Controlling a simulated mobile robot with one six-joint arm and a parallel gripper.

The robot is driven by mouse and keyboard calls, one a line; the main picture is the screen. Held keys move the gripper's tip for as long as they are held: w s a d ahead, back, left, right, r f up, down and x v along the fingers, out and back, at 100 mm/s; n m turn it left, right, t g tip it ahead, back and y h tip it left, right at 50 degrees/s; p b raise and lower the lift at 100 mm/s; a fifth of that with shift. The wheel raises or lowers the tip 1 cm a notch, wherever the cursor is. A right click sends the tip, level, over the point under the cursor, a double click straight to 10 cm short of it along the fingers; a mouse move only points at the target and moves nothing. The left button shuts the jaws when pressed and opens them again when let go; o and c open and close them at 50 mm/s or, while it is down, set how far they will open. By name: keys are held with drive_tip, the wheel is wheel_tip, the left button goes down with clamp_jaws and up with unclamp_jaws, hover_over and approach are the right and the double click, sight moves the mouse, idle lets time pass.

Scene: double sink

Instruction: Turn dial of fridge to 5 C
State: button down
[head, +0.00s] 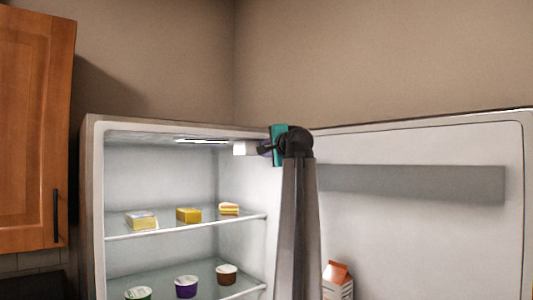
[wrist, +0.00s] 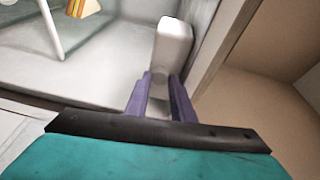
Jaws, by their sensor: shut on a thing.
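The fridge (head: 92,200) stands open, with its door (head: 420,240) swung out to the right. A white control box (head: 245,148) sits under the fridge ceiling near the right inner wall; it also shows in the wrist view (wrist: 173,40). A small grey dial (wrist: 159,90) projects from this box toward my gripper. My gripper (head: 264,148) reaches in at the upper right of the fridge opening. In the wrist view, its two purple fingers (wrist: 160,82) are on either side of the dial and shut on it. No temperature marks on the dial are readable.
Glass shelves (head: 180,227) hold yellow food packs (head: 188,215) and small cups (head: 187,286). An orange-topped carton (head: 337,278) stands by the door. A wooden cabinet (head: 35,120) is at the left. The space above the top shelf is open.

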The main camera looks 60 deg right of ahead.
drive_tip(key=c, duration=1.8)
unclamp_jaws()
drive_tip(key=shift+s+a, duration=0.1)
drive_tip(key=p+v, duration=0.5)
drive_tip(key=v, duration=0.8)
drive_tip(key=shift+s+f, duration=0.15)
drive_tip(key=shift+s, duration=0.05)
drive_tip(key=shift+a, duration=0.15)
